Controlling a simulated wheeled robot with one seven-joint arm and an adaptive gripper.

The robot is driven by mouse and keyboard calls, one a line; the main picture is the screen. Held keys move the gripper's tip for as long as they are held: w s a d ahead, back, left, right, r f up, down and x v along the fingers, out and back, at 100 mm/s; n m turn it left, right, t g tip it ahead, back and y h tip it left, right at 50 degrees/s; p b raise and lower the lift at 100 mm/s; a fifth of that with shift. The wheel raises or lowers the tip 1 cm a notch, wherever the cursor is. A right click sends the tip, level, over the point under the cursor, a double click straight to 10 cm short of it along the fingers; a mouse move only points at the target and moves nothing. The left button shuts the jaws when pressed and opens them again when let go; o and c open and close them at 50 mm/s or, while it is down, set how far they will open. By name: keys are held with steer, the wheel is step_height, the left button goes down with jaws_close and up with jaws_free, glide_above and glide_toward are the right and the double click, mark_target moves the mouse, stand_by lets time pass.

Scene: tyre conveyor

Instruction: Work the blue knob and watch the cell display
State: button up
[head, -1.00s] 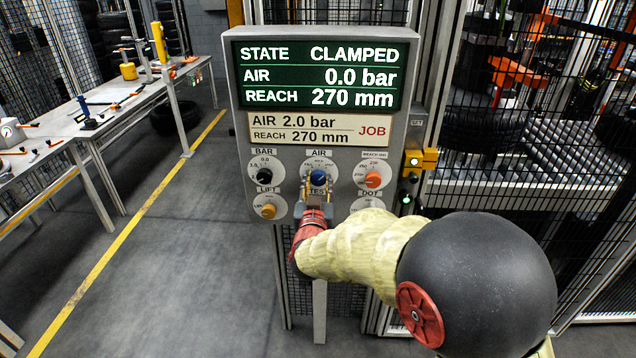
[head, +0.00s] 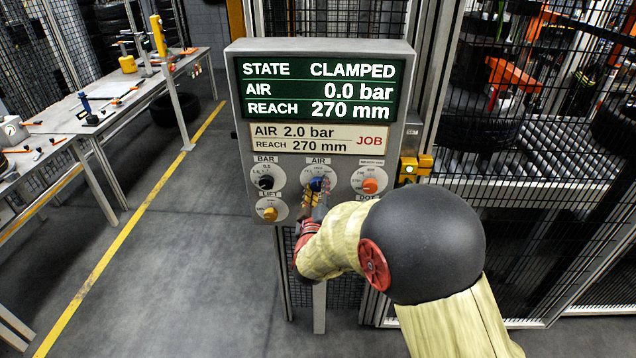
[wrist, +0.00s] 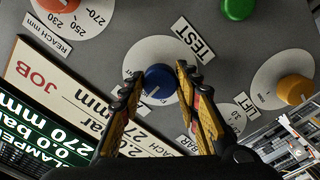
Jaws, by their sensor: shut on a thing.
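The blue knob (head: 316,184) sits under the AIR label on the grey control panel. In the wrist view the blue knob (wrist: 160,84) lies between the two yellow-and-black fingers of my gripper (wrist: 160,76), which is shut on it. A white mark on the knob points to the lower left there. In the head view my gripper (head: 314,194) reaches the panel from below and partly hides the dial. The cell display (head: 320,88) reads STATE CLAMPED, AIR 0.0 bar, REACH 270 mm. The job card (head: 318,138) below it reads AIR 2.0 bar, REACH 270 mm.
Close around are a black BAR knob (head: 265,182), an orange REACH knob (head: 370,186) and an amber LIFT knob (head: 270,214). A green button (wrist: 238,8) shows in the wrist view. Mesh fencing stands right; a workbench (head: 150,82) stands left beyond clear floor.

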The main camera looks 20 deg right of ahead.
steer(key=n+p, duration=0.3)
steer(key=n, duration=0.2)
steer(key=shift+r, duration=0.15)
steer(key=shift+n+p, duration=1.1)
steer(key=shift+n, duration=0.6)
steer(key=o, duration=1.1)
steer(key=shift+o, duration=0.3)
steer(key=shift+s, duration=0.1)
steer(key=v, duration=1.2)
